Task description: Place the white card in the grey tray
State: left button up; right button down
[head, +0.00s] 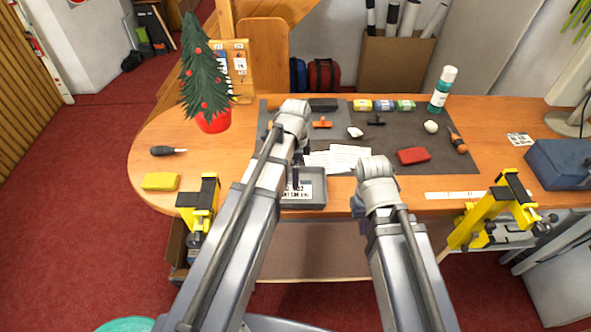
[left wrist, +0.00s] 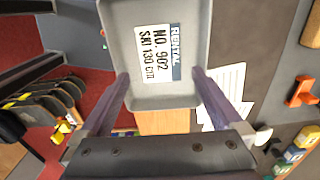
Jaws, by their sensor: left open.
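The white card (left wrist: 158,53), printed RENTAL NO. 902 SKI 130 cm, lies flat inside the grey tray (left wrist: 116,14) in the left wrist view. In the head view the card (head: 298,191) shows in the tray (head: 316,204) at the bench's front edge, partly hidden by my left arm. My left gripper (left wrist: 161,76) is open and empty, its fingers apart over the near part of the tray with the card between and beyond them. My right gripper (head: 357,206) is low by the bench's front edge, mostly hidden behind its arm; its jaws cannot be made out.
White sheets (head: 340,157) lie on the dark mat (head: 455,165) just behind the tray. A red block (head: 413,155) and several small items are on the mat. Yellow clamp-like tools (head: 205,200) stand at the front edge. A small decorated tree (head: 205,75) stands at left.

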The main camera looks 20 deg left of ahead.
pick_arm(q)
notch_tip(320, 180, up, 5)
jog(key=p, duration=0.4)
jog(key=s+d+n+y, duration=0.1)
jog(key=s+d+n, duration=0.9)
jog(key=s, duration=0.4)
jog(key=shift+s+d+r+n, duration=0.15)
jog(key=shift+s+d+n, duration=0.1)
jog(key=shift+n, duration=0.55)
jog(key=shift+w, duration=0.1)
notch_tip(320, 180, down, 11)
jog(key=b, duration=1.1)
